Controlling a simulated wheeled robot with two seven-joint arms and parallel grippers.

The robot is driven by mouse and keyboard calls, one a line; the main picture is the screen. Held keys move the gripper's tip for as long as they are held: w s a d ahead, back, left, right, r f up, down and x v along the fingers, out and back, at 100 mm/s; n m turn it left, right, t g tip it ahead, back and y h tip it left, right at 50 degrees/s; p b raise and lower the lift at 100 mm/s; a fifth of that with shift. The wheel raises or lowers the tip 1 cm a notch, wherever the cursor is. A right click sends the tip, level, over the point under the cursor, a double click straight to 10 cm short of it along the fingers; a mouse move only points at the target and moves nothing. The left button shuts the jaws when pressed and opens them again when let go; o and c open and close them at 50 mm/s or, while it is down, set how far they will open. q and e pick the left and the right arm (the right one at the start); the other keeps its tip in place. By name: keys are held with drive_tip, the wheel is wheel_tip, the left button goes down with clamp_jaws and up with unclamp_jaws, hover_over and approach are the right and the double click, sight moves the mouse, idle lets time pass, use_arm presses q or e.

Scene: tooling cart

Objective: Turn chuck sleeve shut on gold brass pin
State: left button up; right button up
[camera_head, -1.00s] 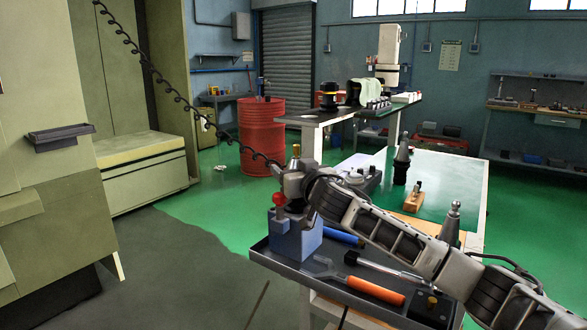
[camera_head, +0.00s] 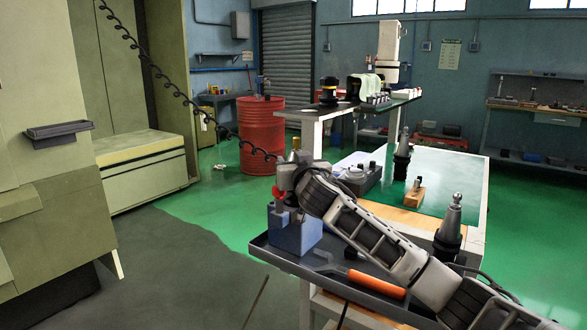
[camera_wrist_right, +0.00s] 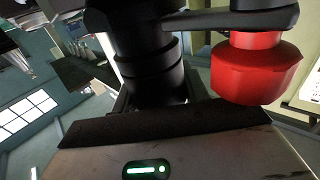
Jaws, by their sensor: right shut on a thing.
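My right gripper (camera_head: 291,176) is at the top of the blue block (camera_head: 293,234) on the cart tray, shut on the chuck sleeve. The sleeve is mostly hidden by the gripper in the head view. In the right wrist view, a black stepped cylinder (camera_wrist_right: 150,65), seemingly the sleeve, stands close in front of the gripper's dark pad. A red knob (camera_wrist_right: 255,70) on a black lever is beside it; the knob also shows at the block's left in the head view (camera_head: 277,193). My left gripper is out of view.
An orange-handled tool (camera_head: 376,284) lies on the dark cart tray (camera_head: 272,253), under my right arm. A grey tool holder (camera_head: 451,222) stands at the tray's right. Behind is a green-topped table with a black cone holder (camera_head: 402,160) and a wooden block (camera_head: 413,197).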

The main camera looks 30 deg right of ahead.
drive_tip(key=m+g+h+b, duration=0.1)
drive_tip(key=m+h+b, duration=0.1)
drive_tip(key=h, duration=0.1)
drive_tip(key=m+g+h+b, duration=0.1)
drive_tip(key=shift+d+f+g+h, duration=0.1)
drive_tip(key=shift+f+g+h, duration=0.2)
drive_tip(key=shift+s+d+r+m+g+h+b, duration=0.1)
drive_tip(key=shift+s+d+m+g+h+b, duration=0.05)
drive_tip(key=shift+m+g+h+b, duration=0.9)
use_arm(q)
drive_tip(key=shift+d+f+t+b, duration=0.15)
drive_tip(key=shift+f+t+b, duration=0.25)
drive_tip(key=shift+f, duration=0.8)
use_arm(e)
drive_tip(key=shift+s+d+r+m+g+h, duration=0.1)
drive_tip(key=shift+m+g+h, duration=0.75)
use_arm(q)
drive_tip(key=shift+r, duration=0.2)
use_arm(e)
drive_tip(key=shift+r, duration=0.1)
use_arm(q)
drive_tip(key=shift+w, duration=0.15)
use_arm(e)
drive_tip(key=o, duration=1)
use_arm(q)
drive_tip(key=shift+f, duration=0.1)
